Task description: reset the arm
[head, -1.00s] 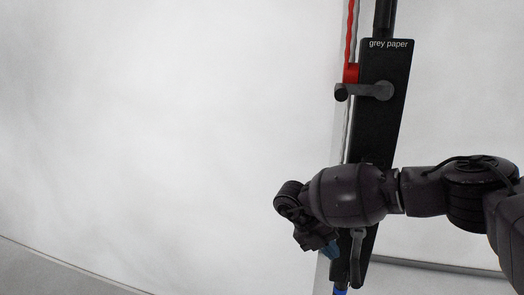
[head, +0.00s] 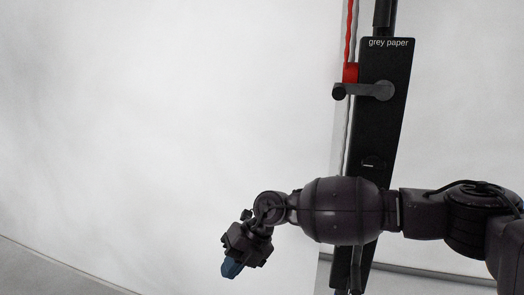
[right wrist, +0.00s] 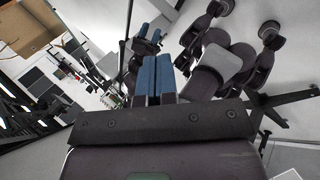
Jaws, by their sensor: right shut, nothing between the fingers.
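My right arm comes in from the right in the head view and crosses in front of a black panel. My right gripper (head: 231,268) hangs at its end, pointing down and to the left, in front of the pale backdrop and clear of the panel. Its blue fingers are together and hold nothing. The right wrist view shows the same two blue fingers (right wrist: 156,76) side by side. My left gripper is not in the head view.
The black panel (head: 385,125) is labelled "grey paper" and carries a grey lever (head: 370,90) beside a red fitting (head: 351,73). A red cord runs up from there. A broad white backdrop (head: 160,120) fills the left, with open room before it.

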